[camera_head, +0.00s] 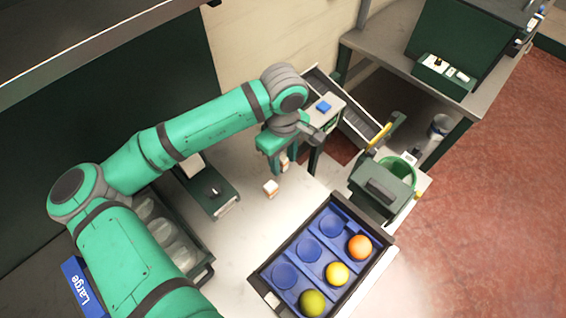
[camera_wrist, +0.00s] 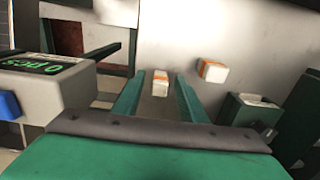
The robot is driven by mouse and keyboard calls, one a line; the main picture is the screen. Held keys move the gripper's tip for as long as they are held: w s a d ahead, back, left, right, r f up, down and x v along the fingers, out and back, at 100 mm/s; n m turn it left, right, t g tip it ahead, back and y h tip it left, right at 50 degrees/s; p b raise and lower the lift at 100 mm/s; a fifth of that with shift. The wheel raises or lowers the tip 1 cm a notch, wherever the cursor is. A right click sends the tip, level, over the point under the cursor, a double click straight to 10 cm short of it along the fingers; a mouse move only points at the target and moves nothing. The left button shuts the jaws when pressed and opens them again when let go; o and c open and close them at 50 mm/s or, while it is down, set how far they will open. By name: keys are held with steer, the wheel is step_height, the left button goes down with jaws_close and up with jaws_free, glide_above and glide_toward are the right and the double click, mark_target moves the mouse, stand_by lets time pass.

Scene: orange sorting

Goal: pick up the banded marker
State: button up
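Two small white blocks with orange bands show; I cannot tell which is the banded marker. In the wrist view, one banded block (camera_wrist: 160,83) lies in line with the gap between my fingers, with space visible on both sides of it. The other banded block (camera_wrist: 212,70) is to the right, outside the fingers. In the head view, one block (camera_head: 271,188) is on the pale table (camera_head: 250,235), and one block (camera_head: 284,166) is partly hidden beside my fingers. My gripper (camera_head: 282,169) is open, low over the table.
A dark tray (camera_head: 378,262) with blue compartments holds an orange, a yellow and an olive ball. A grey box with a blue button (camera_head: 324,106) stands near my gripper. A dark green device (camera_head: 208,188) sits left of it. Bare table lies between device and tray.

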steer(key=shift+a+f, duration=0.1)
steer(key=shift+f, duration=0.55)
jaws_close()
steer(key=shift+r, duration=0.1)
steer(key=shift+r, duration=0.55)
steer(key=s+r, duration=1.1)
steer(key=s, duration=0.3)
steer(key=shift+r, duration=0.4)
steer(key=shift+w, duration=0.1)
